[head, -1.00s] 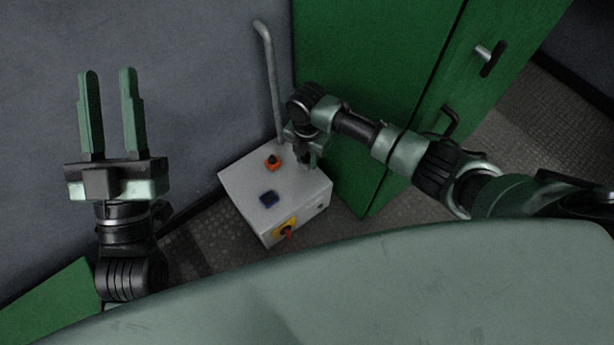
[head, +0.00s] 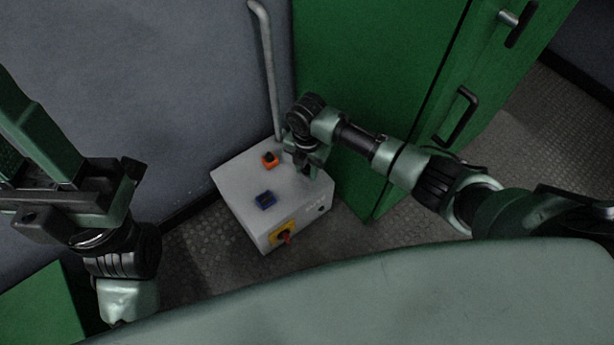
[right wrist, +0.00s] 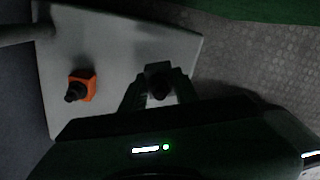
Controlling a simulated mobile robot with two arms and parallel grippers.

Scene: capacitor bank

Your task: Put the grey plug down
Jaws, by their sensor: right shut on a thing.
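My right gripper (head: 307,170) points down over the top of the white box (head: 245,190), near its back right edge. In the right wrist view the fingers (right wrist: 160,92) are shut on a small dark grey piece, the grey plug (right wrist: 158,70), at the box's top. The fingers hide much of it, and I cannot tell whether its underside touches the box. In the head view the plug is hidden by the gripper. My left gripper (head: 22,135) is open and empty at the left, its fingertips cut off by the picture edge.
A grey pipe (head: 268,70) rises behind. Green cabinets (head: 370,60) with black handles stand right of the box.

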